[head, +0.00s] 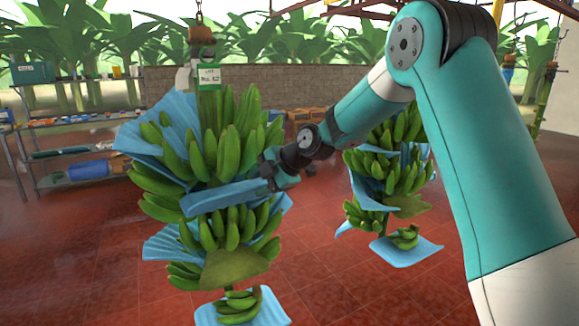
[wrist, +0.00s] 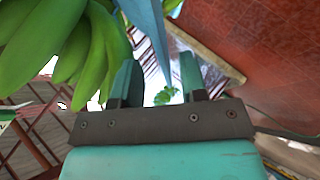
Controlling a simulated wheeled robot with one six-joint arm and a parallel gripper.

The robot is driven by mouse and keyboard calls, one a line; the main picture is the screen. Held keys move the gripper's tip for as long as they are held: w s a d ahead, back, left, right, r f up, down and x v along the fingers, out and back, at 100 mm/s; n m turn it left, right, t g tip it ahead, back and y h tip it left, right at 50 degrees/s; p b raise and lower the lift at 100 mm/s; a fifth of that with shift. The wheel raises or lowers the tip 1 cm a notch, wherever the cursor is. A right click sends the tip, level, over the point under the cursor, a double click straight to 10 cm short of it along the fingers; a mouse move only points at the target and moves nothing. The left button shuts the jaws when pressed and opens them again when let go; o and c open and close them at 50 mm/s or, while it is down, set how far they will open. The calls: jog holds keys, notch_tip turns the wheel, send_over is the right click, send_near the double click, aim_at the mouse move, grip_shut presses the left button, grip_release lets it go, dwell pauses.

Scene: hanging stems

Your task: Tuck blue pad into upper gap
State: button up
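A green banana bunch (head: 222,135) hangs on the left in the head view. A flat blue pad (head: 222,197) lies across its front, between the upper and lower fingers of fruit, with its right end at my gripper (head: 268,172). In the wrist view my gripper (wrist: 158,72) has its two fingers apart. A blue pad (wrist: 150,30) runs down between them, narrowing to a point, with visible space on both sides. How deep the pad sits in the bunch is hidden.
Other blue sheets (head: 170,115) fan out from the bunch. A second bunch (head: 395,165) with blue pads hangs behind my arm. A shelf rack (head: 75,150) stands at the left. The red tiled floor (head: 95,265) is clear around the bunches.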

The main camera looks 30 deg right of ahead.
jog(key=b+v, duration=0.3)
jog(key=v, duration=1.1)
jog(key=s+a+f+m+g, duration=0.2)
jog(key=s+a+m, duration=0.1)
jog(key=s+a, duration=0.35)
jog(key=s+a+f+m+g, duration=0.2)
jog(key=s+a+f+m, duration=0.1)
jog(key=s+a, duration=0.35)
jog(key=s+a+f+m+g+h, duration=0.1)
jog(key=s+a+f+m+g, duration=0.1)
jog(key=s, duration=0.6)
jog(key=s+a+f+m+g, duration=0.1)
jog(key=s+f+m, duration=0.3)
jog(key=s, duration=0.5)
jog(key=shift+a+m+g+h, duration=0.4)
jog(key=shift+a+m, duration=0.05)
jog(key=shift+m, duration=0.75)
